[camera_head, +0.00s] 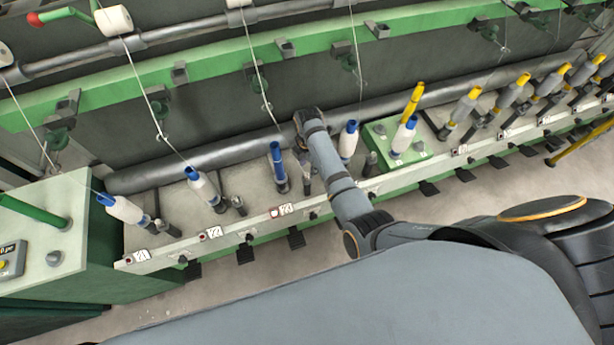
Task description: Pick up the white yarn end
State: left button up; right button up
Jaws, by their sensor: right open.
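A thin white yarn (258,75) hangs from the upper rail and runs down past the green beam. Its lower end is near the blue tube and my right wrist, too fine to make out exactly. The bare blue tube (278,165) stands on a spindle with no white yarn visible on it. My right arm reaches up from the lower right. My right gripper (299,148) is small and partly hidden by its wrist, just right of the yarn and the tube. It is open, and I see nothing held in it. My left gripper is out of view.
Blue-topped white bobbins (203,188) and (348,141) stand on both sides along the spindle rail. Yellow-topped bobbins (468,104) are farther right. A green box (381,132) sits on the rail. A grey roller (215,154) runs behind the spindles.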

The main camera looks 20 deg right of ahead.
aim_at(307, 174)
jog(key=shift+w+a+f, duration=0.1)
jog(key=shift+f, duration=1.3)
jog(key=shift+w+a+f, duration=0.1)
jog(key=shift+f, duration=1.3)
jog(key=c, duration=0.9)
